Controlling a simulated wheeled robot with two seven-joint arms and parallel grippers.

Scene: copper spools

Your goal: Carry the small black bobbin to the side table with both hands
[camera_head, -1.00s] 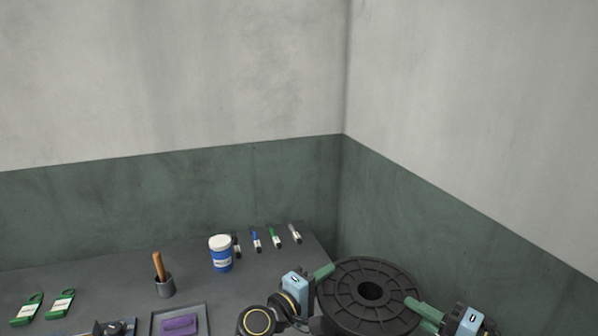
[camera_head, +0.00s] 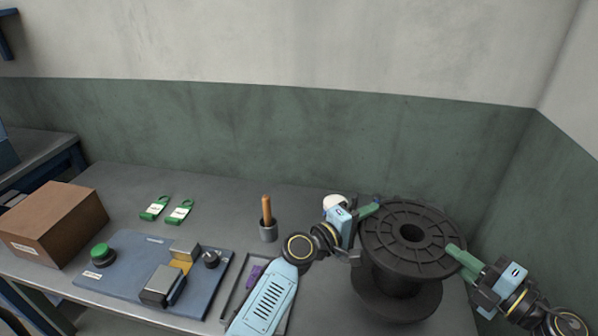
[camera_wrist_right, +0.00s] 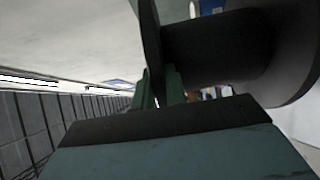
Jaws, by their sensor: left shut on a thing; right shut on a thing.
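The black bobbin (camera_head: 385,240) is upright, its ribbed top flange with the centre hole facing up, at the right end of the table in the head view. My left gripper (camera_head: 368,209) is shut on the left side of its top flange. My right gripper (camera_head: 462,257) is shut on the right side of the same flange. The right wrist view shows the green fingers on the flange edge, with the bobbin's core (camera_wrist_right: 215,48) beside them. The bobbin's lower flange hides the surface beneath it, so I cannot tell whether it touches the table.
The grey table (camera_head: 120,190) holds a cardboard box (camera_head: 55,222), a blue fixture board (camera_head: 150,265), two green tags (camera_head: 167,209), a cup with a wooden-handled tool (camera_head: 268,228) and a tray with a purple item (camera_head: 254,275). A white-lidded jar (camera_head: 335,203) stands behind my left gripper. Another table (camera_head: 35,148) stands far left.

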